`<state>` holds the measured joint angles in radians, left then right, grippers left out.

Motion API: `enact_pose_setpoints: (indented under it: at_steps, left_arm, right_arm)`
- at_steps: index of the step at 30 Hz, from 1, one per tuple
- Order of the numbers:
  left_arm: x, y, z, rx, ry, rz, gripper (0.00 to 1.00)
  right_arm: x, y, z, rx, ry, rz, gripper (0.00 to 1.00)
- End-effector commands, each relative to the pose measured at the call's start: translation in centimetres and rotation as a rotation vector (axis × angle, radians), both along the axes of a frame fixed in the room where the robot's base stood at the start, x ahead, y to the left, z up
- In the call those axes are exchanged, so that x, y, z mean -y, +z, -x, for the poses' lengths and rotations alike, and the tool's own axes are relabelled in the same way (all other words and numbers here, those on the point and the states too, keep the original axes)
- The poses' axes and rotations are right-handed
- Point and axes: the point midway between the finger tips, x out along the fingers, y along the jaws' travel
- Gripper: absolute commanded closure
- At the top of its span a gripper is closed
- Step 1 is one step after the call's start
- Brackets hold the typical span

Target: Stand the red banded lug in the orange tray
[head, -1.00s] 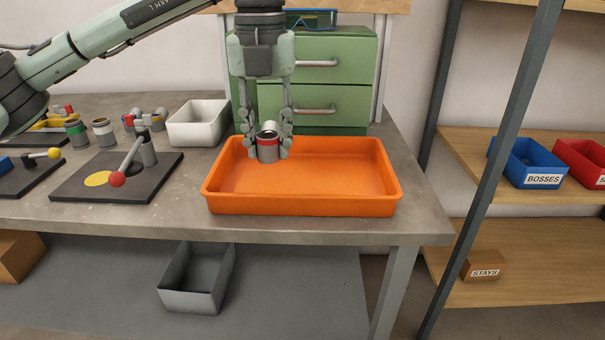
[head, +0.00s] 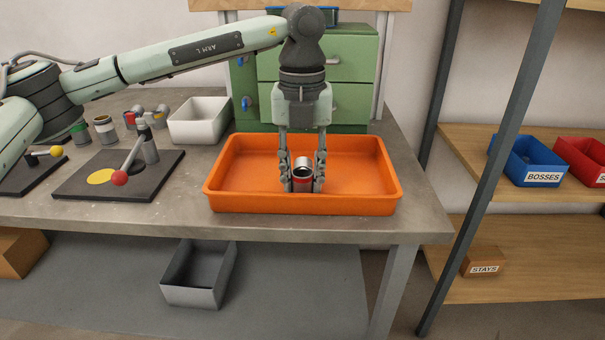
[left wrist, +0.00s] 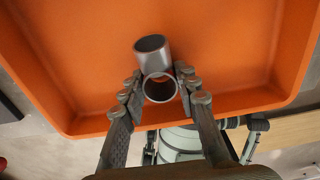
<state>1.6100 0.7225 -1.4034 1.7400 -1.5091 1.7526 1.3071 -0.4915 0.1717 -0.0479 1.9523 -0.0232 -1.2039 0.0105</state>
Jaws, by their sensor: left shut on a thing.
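The red banded lug (head: 303,181) is a grey metal tube piece with a red band round it. My left gripper (head: 303,186) points down and is shut on it, one finger on each side. The lug is upright in the head view, over the front middle of the orange tray (head: 235,192), inside its rim. I cannot tell whether its lower end touches the tray floor. In the left wrist view the lug (left wrist: 152,57) shows a round open end between the fingertips and a tube part beyond. The red band is hidden there. My right gripper is not in view.
The tray is otherwise empty. To its left stand a white bin (head: 200,121) and a dark plate with a red-knobbed lever (head: 121,178). Other banded parts (head: 105,129) stand further left. A green drawer cabinet (head: 350,104) is behind the tray.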

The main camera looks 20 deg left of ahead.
Motion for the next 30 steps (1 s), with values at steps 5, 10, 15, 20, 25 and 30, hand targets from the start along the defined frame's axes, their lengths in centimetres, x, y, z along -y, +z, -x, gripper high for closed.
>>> enact_pose_setpoints:
  at_steps: [5,10,15,20,25,30]
  left_arm:
    - [0.0,-0.2,0.0,0.0,0.0,0.0,0.65]
    - [0.0,-0.2,0.0,-0.001,-0.001,0.0,0.49]
    - [0.0,-0.2,0.0,0.0,-0.001,0.0,0.49]
    - [0.0,0.2,0.0,0.0,-0.001,0.0,0.49]
    - [0.1,2.7,-0.1,0.004,-0.001,0.002,0.49]
    - [0.0,6.5,0.0,0.003,0.0,0.001,0.49]
  right_arm:
    - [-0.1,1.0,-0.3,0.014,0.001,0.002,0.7]
    - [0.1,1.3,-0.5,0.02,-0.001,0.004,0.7]
    - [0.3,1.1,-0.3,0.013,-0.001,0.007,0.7]
    - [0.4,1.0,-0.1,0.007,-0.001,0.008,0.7]
    - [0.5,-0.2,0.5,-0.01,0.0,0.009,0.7]
    - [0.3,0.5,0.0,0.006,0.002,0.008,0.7]
